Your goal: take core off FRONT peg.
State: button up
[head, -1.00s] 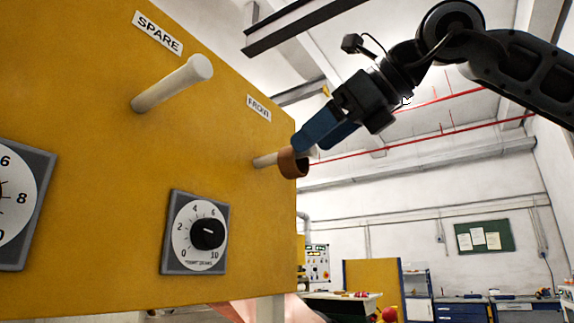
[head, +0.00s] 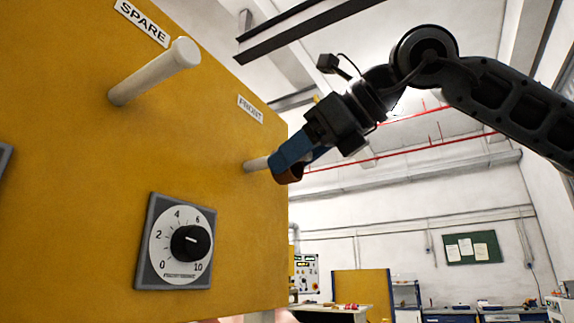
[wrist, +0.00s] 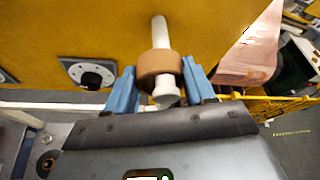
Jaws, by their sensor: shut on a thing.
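The FRONT peg (head: 255,164) is a pale rod sticking out of the yellow panel below the FRONT label (head: 250,109). The core is a brown-orange ring (head: 291,179), mostly hidden behind my blue fingers in the head view. In the wrist view the core (wrist: 160,63) is around the peg (wrist: 159,32), whose pale knobbed end (wrist: 167,92) shows on the near side of the ring. My gripper (head: 283,166) is shut on the core, with one blue finger on each side of it in the wrist view (wrist: 158,72).
The SPARE peg (head: 155,72) stands bare on the yellow panel (head: 70,200), left of the FRONT peg. A dial (head: 177,242) sits below the pegs. Right of the panel edge is open room, with workbenches and cabinets far behind.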

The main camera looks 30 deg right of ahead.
jog(key=c, duration=0.3)
jog(key=shift+r, duration=0.4)
jog(key=shift+c, duration=0.2)
